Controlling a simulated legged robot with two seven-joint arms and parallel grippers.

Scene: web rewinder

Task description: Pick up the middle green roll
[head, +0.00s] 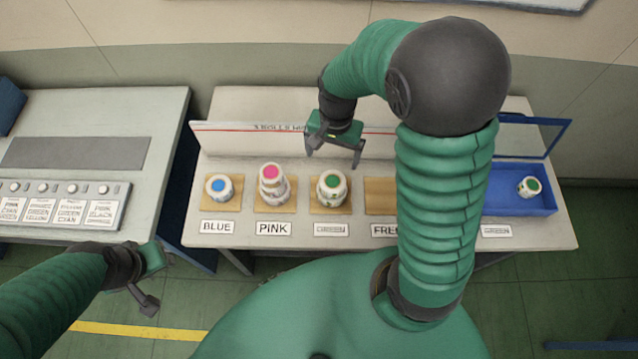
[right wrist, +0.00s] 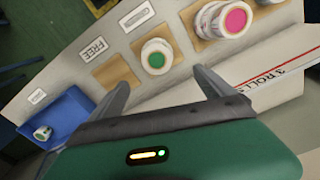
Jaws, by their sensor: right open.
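The middle green roll (head: 332,190) is a white roll with a green-ringed core, standing upright on a wooden pad behind a label. It also shows in the right wrist view (right wrist: 155,58), just beyond the fingertips. My right gripper (head: 333,158) is open and empty, above and slightly behind the roll, apart from it. Its two fingers (right wrist: 161,80) point toward the roll in the right wrist view. Another green roll (head: 530,187) is in the blue bin (head: 512,207) at the right. My left gripper (head: 148,282) hangs at the lower left, off the table; its opening is unclear.
A pink roll stack (head: 272,186) and a blue roll (head: 219,188) stand on pads left of the green roll. The FREE pad (head: 380,194) on its right is empty. A low white board (head: 240,138) runs behind the pads. A control panel (head: 60,203) is at left.

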